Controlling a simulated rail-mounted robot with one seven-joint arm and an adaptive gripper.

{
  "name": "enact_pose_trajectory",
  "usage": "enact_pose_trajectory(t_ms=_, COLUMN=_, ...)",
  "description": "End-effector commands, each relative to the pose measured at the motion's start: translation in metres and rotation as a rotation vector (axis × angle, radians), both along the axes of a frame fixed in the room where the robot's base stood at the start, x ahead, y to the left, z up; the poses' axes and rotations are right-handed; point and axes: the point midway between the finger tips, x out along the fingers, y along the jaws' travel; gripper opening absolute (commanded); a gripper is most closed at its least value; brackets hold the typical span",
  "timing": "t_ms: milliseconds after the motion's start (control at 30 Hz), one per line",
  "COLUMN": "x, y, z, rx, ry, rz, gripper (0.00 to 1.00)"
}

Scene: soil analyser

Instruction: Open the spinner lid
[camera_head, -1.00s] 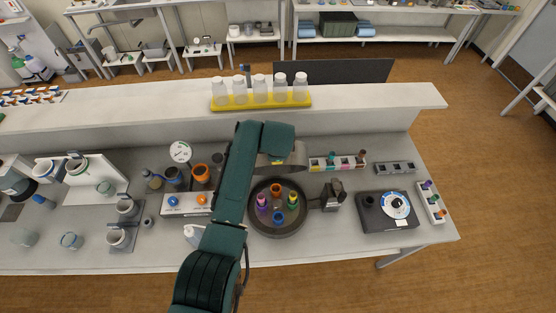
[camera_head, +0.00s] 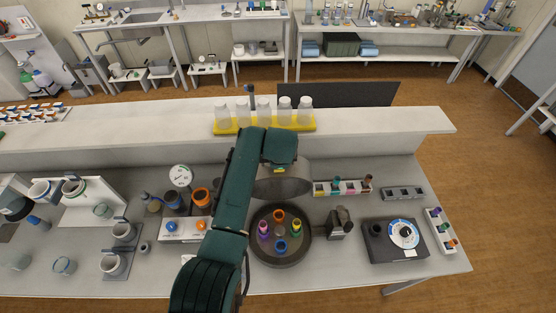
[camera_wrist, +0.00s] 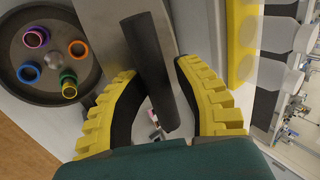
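The spinner is a round dark bowl (camera_head: 262,251) with colored tubes around its hub; its bowl also shows at the upper left of the wrist view (camera_wrist: 45,94). Its grey round lid (camera_head: 285,185) stands raised behind the bowl, clear of the tubes. In the wrist view a dark bar-shaped handle (camera_wrist: 148,62) runs between the yellow-and-black fingers of my gripper (camera_wrist: 158,68). In the head view my green arm hides the fingers.
A yellow rack of bottles (camera_head: 265,125) stands on the ledge behind the lid. A tube rack (camera_head: 343,187) is right of the lid, and a black device with a dial (camera_head: 395,250) is farther right. A control box (camera_head: 183,230) stands left of my arm.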

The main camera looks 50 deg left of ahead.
Motion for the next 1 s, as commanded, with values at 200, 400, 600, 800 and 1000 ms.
enact_pose_trajectory(t_ms=200, x=0.0, y=0.0, z=-0.001, rx=-0.002, ry=0.002, rz=0.0, gripper=0.52)
enact_pose_trajectory(t_ms=400, x=-0.002, y=-0.002, z=-0.001, rx=-0.005, ry=0.005, rz=0.0, gripper=0.52)
enact_pose_trajectory(t_ms=600, x=-0.011, y=-0.015, z=0.025, rx=-0.003, ry=0.001, rz=-0.001, gripper=0.52)
enact_pose_trajectory(t_ms=800, x=-0.027, y=-0.036, z=0.069, rx=-0.001, ry=0.0, rz=-0.001, gripper=0.52)
enact_pose_trajectory(t_ms=1000, x=-0.038, y=-0.049, z=0.096, rx=-0.003, ry=0.003, rz=0.001, gripper=0.52)
